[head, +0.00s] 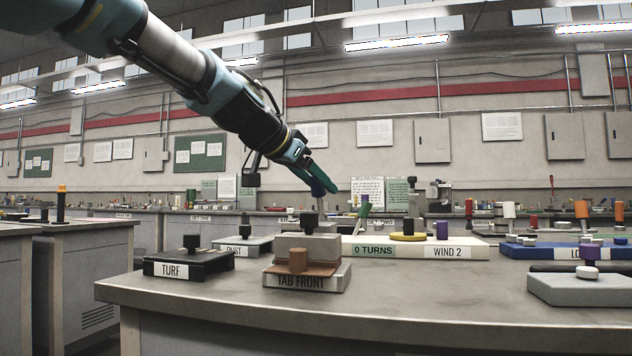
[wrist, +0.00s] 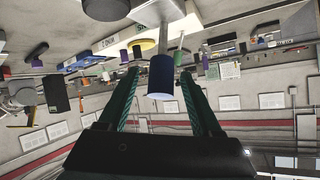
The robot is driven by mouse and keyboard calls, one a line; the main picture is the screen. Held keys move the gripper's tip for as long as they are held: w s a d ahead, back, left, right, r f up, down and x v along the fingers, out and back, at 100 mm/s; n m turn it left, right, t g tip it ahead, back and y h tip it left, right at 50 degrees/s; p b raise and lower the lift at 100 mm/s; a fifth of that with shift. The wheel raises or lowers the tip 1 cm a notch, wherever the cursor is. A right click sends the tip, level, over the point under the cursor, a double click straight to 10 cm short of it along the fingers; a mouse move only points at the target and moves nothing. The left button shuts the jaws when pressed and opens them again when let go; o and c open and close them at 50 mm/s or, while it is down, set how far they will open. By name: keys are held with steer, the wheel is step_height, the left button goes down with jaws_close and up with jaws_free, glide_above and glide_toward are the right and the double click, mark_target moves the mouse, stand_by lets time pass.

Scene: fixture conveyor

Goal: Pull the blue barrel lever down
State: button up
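The blue barrel lever (wrist: 161,77) shows in the wrist view as a dark blue cylinder on a thin metal rod. My gripper (wrist: 158,71) has its two green fingers apart, one on each side of the barrel, with a visible gap on both sides. In the head view the blue barrel (head: 317,188) is small and partly covered by the green fingers of my gripper (head: 322,184), which reach down to it from the upper left. The foot of its rod is hard to make out behind the grey block.
On the bench (head: 210,300), the grey block (head: 305,245) with a black knob and the copper-coloured TAB FRONT fixture (head: 298,262) stand in front of the lever. The TURF box (head: 190,263) is at left. The white WIND 2 panel (head: 470,248) with a yellow disc is at right.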

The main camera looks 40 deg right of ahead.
steer(key=b+v, duration=0.1)
steer(key=v, duration=0.9)
steer(key=shift+a+r, duration=0.2)
steer(key=shift+a, duration=0.15)
stand_by(0.3)
